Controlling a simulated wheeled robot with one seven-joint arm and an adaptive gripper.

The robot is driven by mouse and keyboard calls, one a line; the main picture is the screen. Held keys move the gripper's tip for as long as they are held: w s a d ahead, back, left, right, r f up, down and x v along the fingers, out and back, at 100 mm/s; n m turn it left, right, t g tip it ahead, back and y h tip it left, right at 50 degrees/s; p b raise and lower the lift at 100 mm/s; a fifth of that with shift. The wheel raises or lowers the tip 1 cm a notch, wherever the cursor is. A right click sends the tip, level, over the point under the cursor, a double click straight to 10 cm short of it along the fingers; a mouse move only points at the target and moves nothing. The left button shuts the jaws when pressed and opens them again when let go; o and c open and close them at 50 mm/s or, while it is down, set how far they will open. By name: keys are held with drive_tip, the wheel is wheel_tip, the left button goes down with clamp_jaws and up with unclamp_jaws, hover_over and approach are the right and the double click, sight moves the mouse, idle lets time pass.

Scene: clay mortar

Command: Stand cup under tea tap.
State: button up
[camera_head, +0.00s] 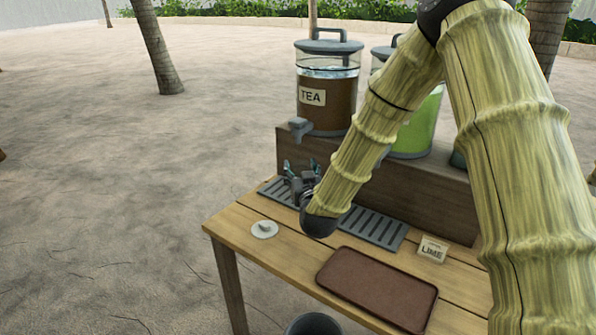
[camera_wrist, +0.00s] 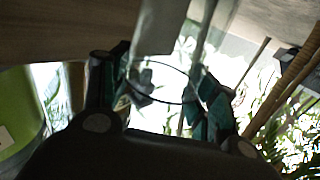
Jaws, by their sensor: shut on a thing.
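The tea dispenser (camera_head: 326,98), labelled TEA, stands on a wooden riser, its grey tap (camera_head: 299,128) jutting out at the front left. My gripper (camera_head: 300,170) is low over the left end of the slotted drip tray (camera_head: 382,231), below the tap. In the wrist view my gripper (camera_wrist: 160,95) is shut on a clear cup (camera_wrist: 161,102), whose thin round rim shows between the fingers. The cup is hard to make out in the head view. I cannot tell whether its base touches the drip tray.
A green-drink dispenser (camera_head: 418,130) stands right of the tea, partly behind my arm. A LIME card (camera_head: 432,248), brown tray (camera_head: 378,287) and small white disc (camera_head: 264,229) lie on the wooden table (camera_head: 240,222). A dark bucket (camera_head: 313,325) stands below the front edge.

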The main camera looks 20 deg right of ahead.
drive_tip(key=w+d+f, duration=0.2)
drive_tip(key=w+f, duration=0.2)
drive_tip(key=w, duration=0.6)
drive_tip(key=shift+w+d+f, duration=0.2)
drive_tip(key=shift+w+f, duration=0.05)
drive_tip(key=shift+w, duration=0.05)
drive_tip(key=shift+f, duration=0.2)
drive_tip(key=o, duration=1.2)
drive_tip(key=shift+r, duration=0.1)
